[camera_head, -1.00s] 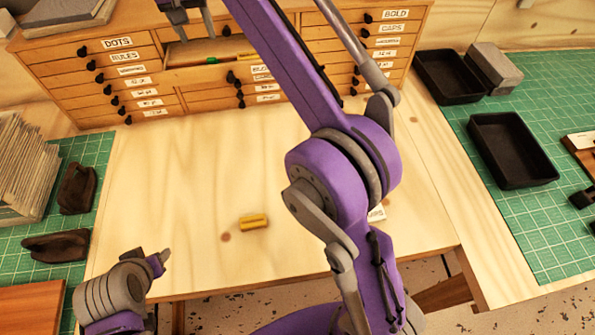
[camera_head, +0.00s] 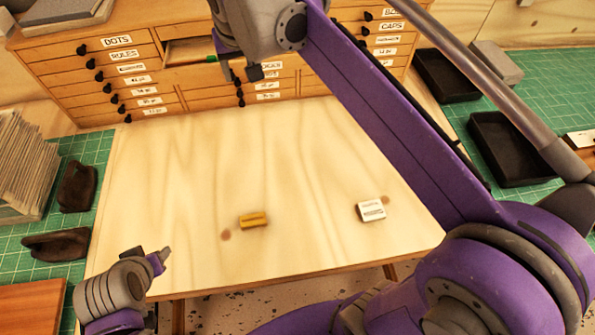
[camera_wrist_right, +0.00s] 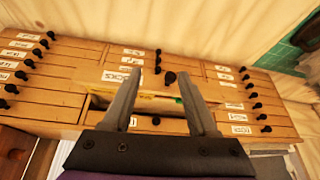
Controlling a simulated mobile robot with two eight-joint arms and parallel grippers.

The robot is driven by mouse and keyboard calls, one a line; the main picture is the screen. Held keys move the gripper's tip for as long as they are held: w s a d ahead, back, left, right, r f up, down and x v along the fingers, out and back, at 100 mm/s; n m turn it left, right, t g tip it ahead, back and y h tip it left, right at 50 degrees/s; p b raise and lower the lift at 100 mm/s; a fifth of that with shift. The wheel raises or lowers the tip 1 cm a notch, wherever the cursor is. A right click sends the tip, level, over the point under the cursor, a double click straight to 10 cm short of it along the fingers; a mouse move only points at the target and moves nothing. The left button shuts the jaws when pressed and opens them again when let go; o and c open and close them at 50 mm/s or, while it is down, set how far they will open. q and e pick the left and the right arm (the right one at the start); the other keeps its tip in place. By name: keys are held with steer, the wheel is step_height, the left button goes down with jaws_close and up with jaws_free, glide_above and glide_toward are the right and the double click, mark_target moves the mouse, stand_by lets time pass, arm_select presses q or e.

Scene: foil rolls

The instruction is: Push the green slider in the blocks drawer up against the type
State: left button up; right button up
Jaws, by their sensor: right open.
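The blocks drawer (camera_head: 192,76) in the wooden cabinet is pulled open. Its front, with a label, shows in the right wrist view (camera_wrist_right: 97,75). The green slider (camera_head: 211,59) is a small green piece inside the drawer, partly hidden by my right gripper (camera_head: 241,72). In the right wrist view the slider (camera_wrist_right: 178,100) shows beside the right finger. The type is not clearly made out. My right gripper is open and empty, its fingers over the drawer in the right wrist view (camera_wrist_right: 160,73). My left gripper (camera_head: 163,257) is at lower left, away from the drawer; its jaws are unclear.
A yellow block (camera_head: 253,220) and a white labelled block (camera_head: 371,210) lie on the bench. Black trays (camera_head: 505,150) stand at right on a green mat. Dark objects (camera_head: 77,188) and a paper stack (camera_head: 25,165) are at left.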

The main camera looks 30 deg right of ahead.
steer(key=s+d+f, duration=0.2)
steer(key=s+f, duration=0.6)
steer(key=f, duration=0.1)
steer(key=s+d+f+n+t, duration=0.1)
steer(key=s+d+f, duration=0.1)
steer(key=s+f, duration=0.7)
steer(key=shift+f+n+y, duration=0.2)
steer(key=shift+n+y, duration=0.1)
steer(key=shift+d, duration=0.1)
